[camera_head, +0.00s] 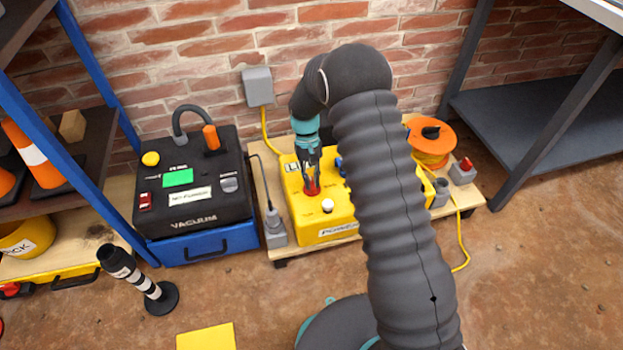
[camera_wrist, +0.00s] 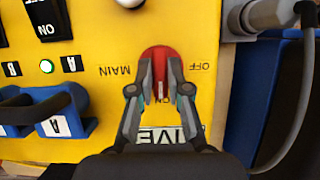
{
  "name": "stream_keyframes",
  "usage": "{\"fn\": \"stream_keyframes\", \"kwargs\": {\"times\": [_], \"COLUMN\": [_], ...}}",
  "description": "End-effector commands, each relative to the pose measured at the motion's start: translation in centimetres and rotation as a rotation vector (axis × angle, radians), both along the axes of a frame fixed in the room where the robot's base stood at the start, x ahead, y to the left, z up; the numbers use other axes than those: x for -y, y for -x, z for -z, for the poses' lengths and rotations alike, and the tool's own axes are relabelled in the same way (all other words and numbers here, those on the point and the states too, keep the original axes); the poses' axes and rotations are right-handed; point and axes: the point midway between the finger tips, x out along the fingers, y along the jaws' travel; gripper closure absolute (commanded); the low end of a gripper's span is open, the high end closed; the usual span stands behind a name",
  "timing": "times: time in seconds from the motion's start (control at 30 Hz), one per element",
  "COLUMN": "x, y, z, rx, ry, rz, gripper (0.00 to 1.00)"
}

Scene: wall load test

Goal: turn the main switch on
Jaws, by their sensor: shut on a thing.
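The main switch is a red rotary knob (camera_wrist: 160,54) on the yellow power box (camera_head: 318,227), beside the words MAIN and OFF; in the head view the red knob (camera_head: 312,191) shows below my gripper. My gripper (camera_wrist: 161,78) is shut on the knob, one finger on each side, and in the head view my gripper (camera_head: 311,178) reaches down onto the box top. A pale mark on the knob points down in the wrist view, toward partly hidden ON lettering. A label showing "IVE" (camera_wrist: 190,132) lies partly behind my fingers.
A blue plug marked A (camera_wrist: 58,118) sits beside my gripper in the wrist view. A grey plug (camera_head: 275,223) with a cable stands left of the box. The vacuum unit (camera_head: 190,180) stands further left, an orange cable reel (camera_head: 432,140) to the right.

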Motion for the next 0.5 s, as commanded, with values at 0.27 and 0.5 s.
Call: {"fn": "stream_keyframes", "kwargs": {"times": [0.27,0.5], "x": [-0.01,-0.05], "y": [0.03,-0.14], "z": [0.01,-0.32], "rx": [-0.001,0.001], "ry": [0.000,0.000], "rz": [0.000,0.000], "gripper": [0.58,0.58]}}
